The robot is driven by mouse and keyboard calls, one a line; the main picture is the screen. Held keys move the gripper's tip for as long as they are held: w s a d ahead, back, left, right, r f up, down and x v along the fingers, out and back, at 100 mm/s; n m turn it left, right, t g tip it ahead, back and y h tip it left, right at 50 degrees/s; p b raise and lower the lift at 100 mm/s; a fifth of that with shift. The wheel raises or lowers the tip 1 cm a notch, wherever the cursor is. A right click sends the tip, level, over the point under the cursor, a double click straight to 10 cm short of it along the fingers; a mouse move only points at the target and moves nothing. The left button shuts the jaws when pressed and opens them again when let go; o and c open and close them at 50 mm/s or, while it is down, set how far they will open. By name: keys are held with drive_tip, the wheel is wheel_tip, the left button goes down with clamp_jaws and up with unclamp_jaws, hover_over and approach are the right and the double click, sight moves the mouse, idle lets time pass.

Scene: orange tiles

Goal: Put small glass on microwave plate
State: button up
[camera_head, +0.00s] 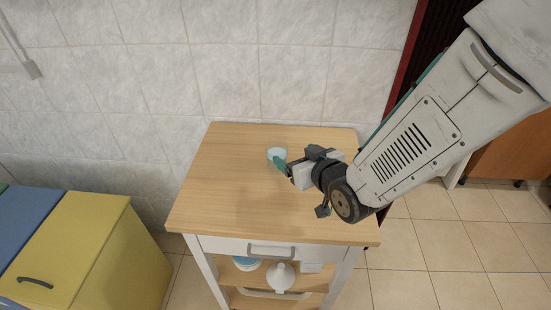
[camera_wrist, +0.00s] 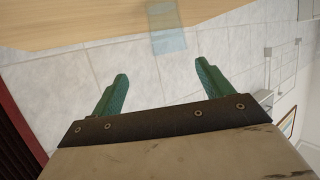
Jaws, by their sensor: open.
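A small, pale blue, see-through glass (camera_head: 277,153) stands on the wooden top of a trolley. In the wrist view the glass (camera_wrist: 168,30) lies ahead of my gripper (camera_wrist: 160,68), roughly centred between its two green fingers. The fingers are apart with nothing between them, and the glass is beyond their tips. In the head view my gripper (camera_head: 282,165) is close to the glass, and a finger overlaps its lower edge. I cannot tell whether they touch. No microwave or microwave plate is in view.
The wooden trolley top (camera_head: 225,195) is otherwise bare. A drawer with a handle (camera_head: 271,250) and shelves holding a white teapot-like item (camera_head: 280,276) are below. A yellow bin (camera_head: 85,250) stands at left, a tiled wall (camera_head: 150,80) behind. Tiled floor shows at right.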

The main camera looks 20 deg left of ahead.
sight(272, 145)
drive_tip(key=shift+s+a+f+y, duration=0.2)
drive_tip(key=shift+s+a, duration=0.05)
drive_tip(key=shift+a, duration=0.3)
drive_tip(key=shift+s+a+f+y, duration=0.2)
drive_tip(key=shift+s+a, duration=0.05)
drive_tip(key=shift+a, duration=0.3)
drive_tip(key=x, duration=0.7)
drive_tip(key=shift+w+d+f, duration=0.15)
drive_tip(key=shift+w, duration=0.35)
drive_tip(key=c, duration=1.2)
drive_tip(key=shift+c, duration=0.6)
